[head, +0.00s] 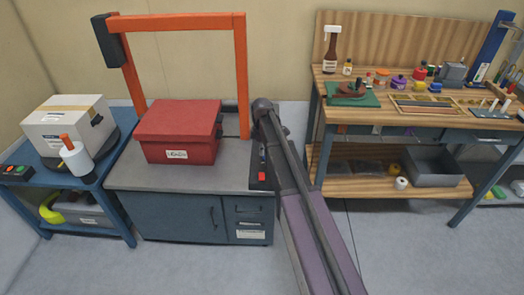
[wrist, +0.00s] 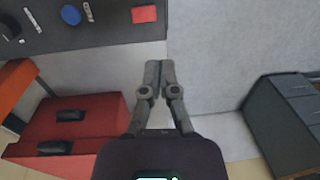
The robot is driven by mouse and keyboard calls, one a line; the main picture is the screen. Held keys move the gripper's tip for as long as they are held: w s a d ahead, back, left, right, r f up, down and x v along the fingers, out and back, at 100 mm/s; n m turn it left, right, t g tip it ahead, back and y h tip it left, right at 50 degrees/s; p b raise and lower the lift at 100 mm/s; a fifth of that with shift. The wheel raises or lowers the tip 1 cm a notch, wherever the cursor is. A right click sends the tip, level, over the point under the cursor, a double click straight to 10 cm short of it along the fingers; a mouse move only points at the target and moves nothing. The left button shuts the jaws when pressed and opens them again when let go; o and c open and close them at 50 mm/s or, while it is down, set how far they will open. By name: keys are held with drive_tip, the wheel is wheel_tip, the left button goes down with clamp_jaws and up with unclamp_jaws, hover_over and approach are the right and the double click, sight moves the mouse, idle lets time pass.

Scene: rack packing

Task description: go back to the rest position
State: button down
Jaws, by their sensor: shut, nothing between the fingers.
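In the wrist view my gripper (wrist: 158,66) has its two grey fingers together at the tips, with nothing between them. It hangs in free air, with pale wall or floor behind it. In the head view my arm runs up from the bottom centre to a joint right of the red box (head: 181,124); I cannot make out the fingers there. The red box stands shut on the grey cabinet (head: 170,220) under an orange frame (head: 243,75), with a white label on its front. My arm covers part of the cabinet's right side.
A blue table (head: 85,170) at left carries a white carton (head: 68,120) and a white bottle with an orange top (head: 75,155). A wooden workbench (head: 330,90) with small parts and a lower metal bin (head: 436,165) stands at right. The grey floor in front is clear.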

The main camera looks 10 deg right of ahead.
idle(0.3)
drive_tip(key=s+r+m+p, duration=0.3)
drive_tip(key=s+m, duration=0.4)
drive_tip(key=s, duration=0.5)
drive_tip(key=s+d+r+m+p, duration=0.1)
drive_tip(key=s+r+m+p, duration=0.3)
drive_tip(key=s+m, duration=0.4)
drive_tip(key=shift+s+d+r+t+p, duration=0.3)
drive_tip(key=shift+s+t, duration=0.1)
drive_tip(key=shift+s, duration=2.05)
